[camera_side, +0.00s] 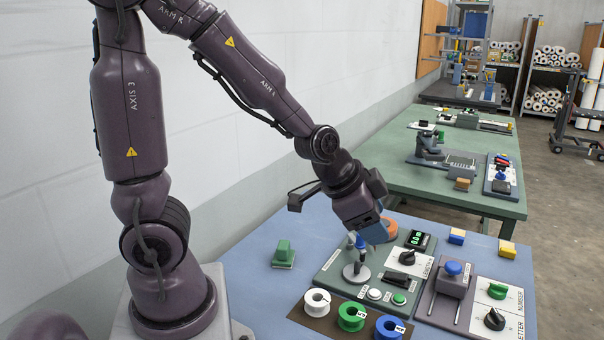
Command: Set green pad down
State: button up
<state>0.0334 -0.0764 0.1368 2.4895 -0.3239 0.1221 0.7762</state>
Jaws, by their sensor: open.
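The green pad (284,255) appears to be the small green block with a wider flat base, standing upright on the blue table at the left of the panels. Nothing is touching it. My gripper (365,238) is open and points down to the right of the pad, over the grey-green panel with the lever. My gripper is clearly apart from the green pad.
An orange ring (389,229) lies just behind my gripper. White, green and blue spools (351,316) stand in front of the panel. A blue-knobbed slider (453,268) and dial panels stand at the right. The blue table (255,300) is clear around the pad.

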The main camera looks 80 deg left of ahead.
jog(key=s+d+r+n+g, duration=0.1)
jog(key=s+r+n, duration=0.3)
jog(key=s+r, duration=0.6)
jog(key=s+d, duration=0.1)
jog(key=s, duration=0.1)
jog(key=shift+s+d+r, duration=0.25)
jog(key=shift+s+d, duration=0.05)
dwell(0.3)
